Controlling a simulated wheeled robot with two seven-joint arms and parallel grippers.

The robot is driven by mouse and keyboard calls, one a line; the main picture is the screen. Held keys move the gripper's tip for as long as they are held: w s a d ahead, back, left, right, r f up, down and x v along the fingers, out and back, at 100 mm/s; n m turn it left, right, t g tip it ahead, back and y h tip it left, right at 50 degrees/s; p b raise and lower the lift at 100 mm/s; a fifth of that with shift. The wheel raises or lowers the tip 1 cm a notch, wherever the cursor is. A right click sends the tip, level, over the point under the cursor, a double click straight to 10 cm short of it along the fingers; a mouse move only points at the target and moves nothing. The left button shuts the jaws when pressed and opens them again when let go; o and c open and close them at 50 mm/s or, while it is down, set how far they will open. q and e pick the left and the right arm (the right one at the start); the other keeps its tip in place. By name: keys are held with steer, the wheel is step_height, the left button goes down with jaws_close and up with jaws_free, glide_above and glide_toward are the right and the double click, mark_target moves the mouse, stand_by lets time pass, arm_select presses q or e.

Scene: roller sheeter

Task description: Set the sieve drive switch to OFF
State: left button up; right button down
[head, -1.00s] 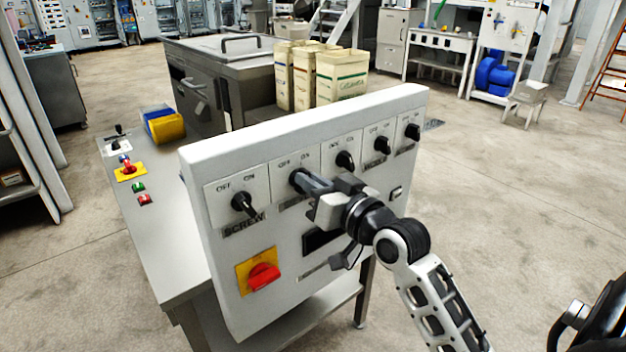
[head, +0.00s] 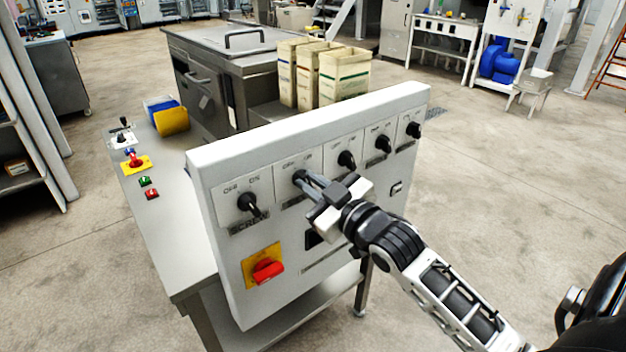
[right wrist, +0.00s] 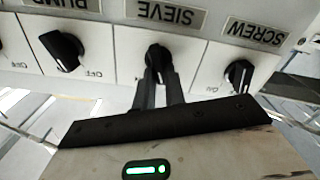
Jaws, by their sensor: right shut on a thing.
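The sieve drive switch (right wrist: 157,60) is a black rotary knob in the middle of the right wrist view, below the upside-down SIEVE label (right wrist: 165,15). In the head view the sieve switch (head: 299,177) is second from the left on the white control panel (head: 215,265). My right gripper (head: 308,181) reaches it from the lower right; its two fingers (right wrist: 157,82) are shut on the knob. The fingers partly cover the knob, so its exact setting is hard to read. My left gripper is not in view.
The screw switch (right wrist: 238,76) and pump switch (right wrist: 63,48) flank the sieve switch closely. A red knob on a yellow plate (head: 249,275) sits lower on the panel. Cream boxes (head: 343,77) stand behind the panel.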

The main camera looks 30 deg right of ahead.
stand_by(0.5)
steer(key=c, duration=1.5)
jaws_free()
steer(key=shift+o, duration=0.2)
steer(key=s+d+b, duration=0.1)
steer(key=s, duration=1.5)
steer(key=shift+b, duration=0.3)
steer(key=shift+w+d, duration=0.1)
steer(key=a+f+m+g, duration=0.1)
steer(key=a+f+g, duration=0.1)
steer(key=a+f, duration=0.3)
steer(key=s+a+f+m+g+y, duration=0.1)
steer(key=a+f+g, duration=0.2)
steer(key=a+f, duration=0.3)
steer(key=s+a+f+g, duration=0.1)
steer(key=a+f, duration=0.4)
steer(key=f, duration=0.9)
steer(key=shift+s+a+m+g+y, duration=0.15)
steer(key=shift+m+g+y, duration=0.2)
steer(key=shift+g, duration=0.45)
